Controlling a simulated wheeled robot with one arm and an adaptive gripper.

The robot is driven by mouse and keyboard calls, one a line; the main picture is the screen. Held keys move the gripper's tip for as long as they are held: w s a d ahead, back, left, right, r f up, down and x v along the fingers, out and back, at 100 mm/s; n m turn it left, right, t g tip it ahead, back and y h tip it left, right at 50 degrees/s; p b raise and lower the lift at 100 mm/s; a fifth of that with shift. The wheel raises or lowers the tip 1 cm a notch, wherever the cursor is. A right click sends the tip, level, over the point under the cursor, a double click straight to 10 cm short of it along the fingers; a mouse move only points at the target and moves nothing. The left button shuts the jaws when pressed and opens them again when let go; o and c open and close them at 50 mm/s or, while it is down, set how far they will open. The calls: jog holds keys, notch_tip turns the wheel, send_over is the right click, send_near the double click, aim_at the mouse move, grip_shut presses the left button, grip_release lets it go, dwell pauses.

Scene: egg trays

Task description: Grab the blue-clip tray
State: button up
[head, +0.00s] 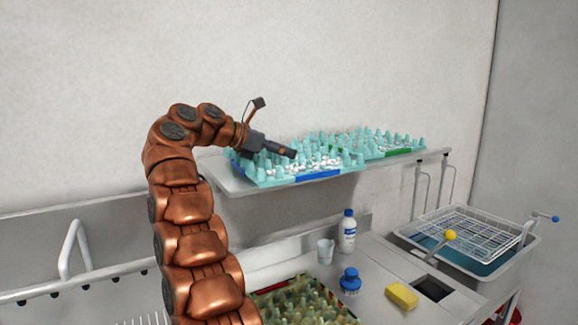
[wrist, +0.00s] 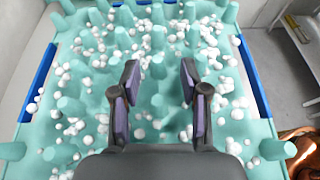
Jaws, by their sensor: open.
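The blue-clip tray (head: 262,179) is a teal egg tray with a blue clip (head: 318,174) on its front edge, resting on the wall shelf. Small white balls lie scattered among its pegs. In the wrist view the tray (wrist: 30,135) fills most of the picture, with a blue clip on its left edge (wrist: 38,82) and another on its right edge (wrist: 253,76). My gripper (head: 290,152) is over the tray, and in the wrist view my gripper (wrist: 161,80) has its two fingers apart, with pegs and balls visible between them. I cannot tell whether the fingertips touch the tray.
A second teal tray with a green clip (head: 398,152) sits to the right on the same shelf (head: 236,184). Below are a brownish tray (head: 300,300), a cup (head: 325,251), a white bottle (head: 348,232), a blue-capped jar (head: 350,281), a yellow sponge (head: 402,296) and a sink with a wire rack (head: 470,232).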

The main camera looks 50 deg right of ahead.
jog(key=shift+p+x, duration=0.3)
jog(key=shift+x, duration=1.45)
jog(key=shift+w+d+r, duration=0.1)
jog(key=shift+c, duration=0.3)
grip_shut()
